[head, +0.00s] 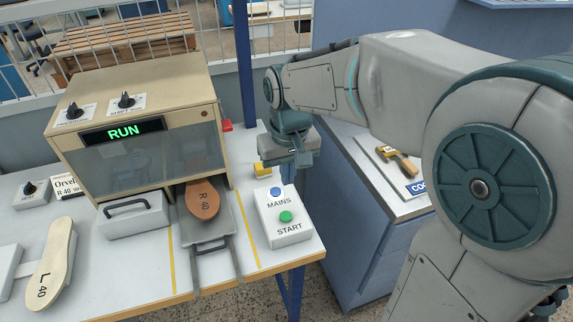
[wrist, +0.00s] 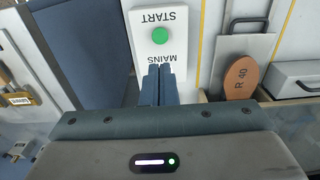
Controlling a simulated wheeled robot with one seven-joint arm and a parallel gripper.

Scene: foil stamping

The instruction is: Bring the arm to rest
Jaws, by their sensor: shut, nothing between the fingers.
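My gripper (head: 301,158) hangs over the right edge of the white bench, behind the control box, in the head view. In the wrist view its two fingers (wrist: 158,72) are together and empty, pointing toward the control box. The white control box (head: 285,215) carries a blue MAINS button (head: 275,191) and a green START button (head: 286,216). In the wrist view the green button (wrist: 159,36) shows, and the MAINS button is hidden behind the fingers. My arm reaches in from the right of the head view, bent at the elbow.
The stamping machine (head: 140,90) shows a green RUN sign. A brown R 40 piece (head: 202,200) lies on the tray (head: 190,232) at its opening. A pale L 40 piece (head: 52,262) lies at left. A blue cabinet (head: 335,215) stands at right, with a gap before it.

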